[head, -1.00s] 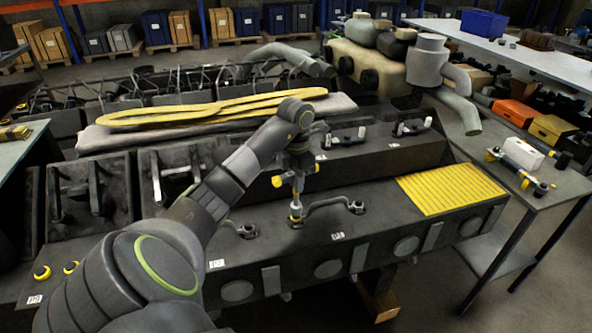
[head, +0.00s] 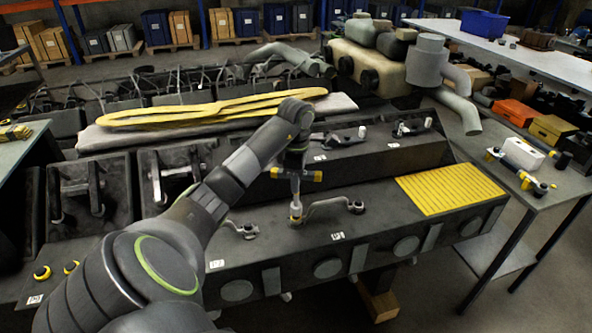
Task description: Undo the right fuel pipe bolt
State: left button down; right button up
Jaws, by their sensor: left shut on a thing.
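My left gripper (head: 297,168) is shut on the handle of a T-handled socket tool (head: 296,188) with yellow handle ends. The tool stands upright, its lower end over the left end of a bent grey fuel pipe (head: 328,203) on the engine's dark top face. The bolt there is hidden under the tool. A dark fitting (head: 356,207) sits at the pipe's right end. My right gripper is not in view.
A yellow ribbed mat (head: 452,189) lies on the engine's right end and looks empty. Small pipes stand on the raised ledge (head: 385,152) behind. A side table (head: 545,190) stands at the right.

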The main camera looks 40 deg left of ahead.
pick_arm(q)
jog(key=shift+m, duration=0.6)
jog(key=shift+f, duration=0.1)
